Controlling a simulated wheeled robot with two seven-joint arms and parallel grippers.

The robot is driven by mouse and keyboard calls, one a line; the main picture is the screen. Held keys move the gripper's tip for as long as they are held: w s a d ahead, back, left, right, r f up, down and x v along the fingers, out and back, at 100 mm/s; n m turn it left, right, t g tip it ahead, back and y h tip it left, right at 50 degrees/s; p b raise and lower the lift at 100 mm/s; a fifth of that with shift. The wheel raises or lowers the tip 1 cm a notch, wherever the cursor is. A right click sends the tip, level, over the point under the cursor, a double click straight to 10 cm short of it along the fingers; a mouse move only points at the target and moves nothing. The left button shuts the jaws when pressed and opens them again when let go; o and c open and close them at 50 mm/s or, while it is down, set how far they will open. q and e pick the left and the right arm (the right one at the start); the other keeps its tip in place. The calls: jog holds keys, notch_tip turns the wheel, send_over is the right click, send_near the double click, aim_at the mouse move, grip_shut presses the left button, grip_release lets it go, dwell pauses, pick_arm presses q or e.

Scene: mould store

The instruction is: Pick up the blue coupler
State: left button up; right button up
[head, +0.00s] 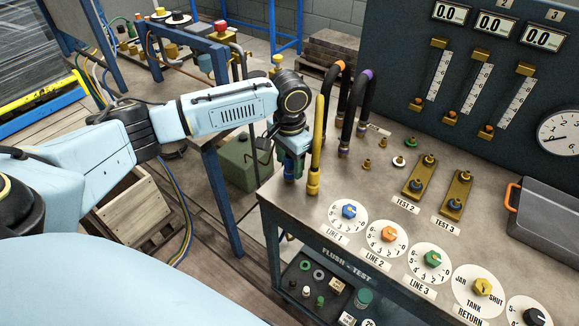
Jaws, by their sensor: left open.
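My right gripper is not in view.
A yellow hose (317,140) stands upright close to the right of the left gripper. Black hoses (366,100) arch behind it. Line dials (349,211), brass test plates (425,175) and a grey bin (545,222) occupy the bench (300,212).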

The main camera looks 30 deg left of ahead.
pick_arm(q)
jog(key=shift+f, duration=0.7)
grip_shut()
jog(key=shift+r, duration=0.1)
notch_tip(320, 180, up, 10)
jog(key=shift+f+p, duration=0.1)
jog(key=shift+p, duration=0.65)
jog(key=shift+d, duration=0.1)
